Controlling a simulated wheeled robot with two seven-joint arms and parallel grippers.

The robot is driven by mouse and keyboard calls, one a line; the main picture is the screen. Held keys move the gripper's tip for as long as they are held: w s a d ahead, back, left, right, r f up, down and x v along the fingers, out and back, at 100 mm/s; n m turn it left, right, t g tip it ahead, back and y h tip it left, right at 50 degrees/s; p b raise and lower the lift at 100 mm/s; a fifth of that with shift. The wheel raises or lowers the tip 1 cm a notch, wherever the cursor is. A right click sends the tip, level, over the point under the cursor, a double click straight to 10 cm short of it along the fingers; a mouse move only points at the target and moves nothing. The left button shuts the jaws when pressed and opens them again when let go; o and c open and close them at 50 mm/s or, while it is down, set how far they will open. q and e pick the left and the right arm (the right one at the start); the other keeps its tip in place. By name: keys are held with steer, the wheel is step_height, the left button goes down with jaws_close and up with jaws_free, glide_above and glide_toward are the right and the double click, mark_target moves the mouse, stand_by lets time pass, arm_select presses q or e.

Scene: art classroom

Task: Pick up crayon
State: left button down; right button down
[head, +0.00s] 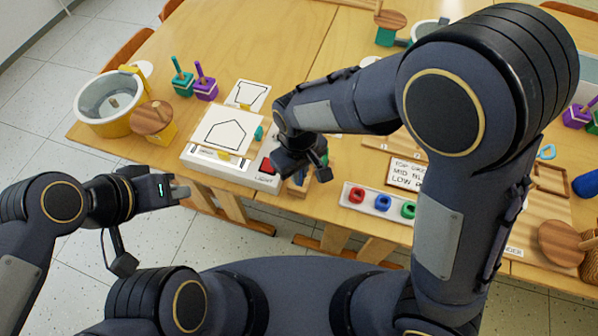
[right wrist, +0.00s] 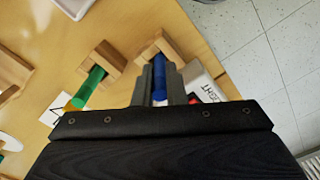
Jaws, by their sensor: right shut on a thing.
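A blue crayon (right wrist: 160,82) stands between the fingers of my right gripper (right wrist: 160,88), which is shut on it. Its far end is at a small wooden block (right wrist: 167,46); I cannot tell whether it is still seated there. In the head view my right gripper (head: 298,172) is at the table's front edge, right of the light box, and hides most of the crayons. My left gripper (head: 182,188) is open and empty, off the table's front edge.
The light box (head: 232,170) with a house drawing is left of my right gripper. A white tray (head: 378,203) with red, blue and green pieces is to its right. A yellow pot (head: 108,105), a wooden-lidded yellow cup (head: 153,120) and brush pots (head: 205,88) stand further left.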

step_height(320, 180, up, 2)
steer(key=shift+r, duration=0.15)
steer(key=s+a+r, duration=0.9)
steer(key=a+r, duration=0.1)
steer(key=shift+s+a, duration=0.2)
steer(key=shift+a, duration=0.05)
steer(key=shift+r, duration=0.1)
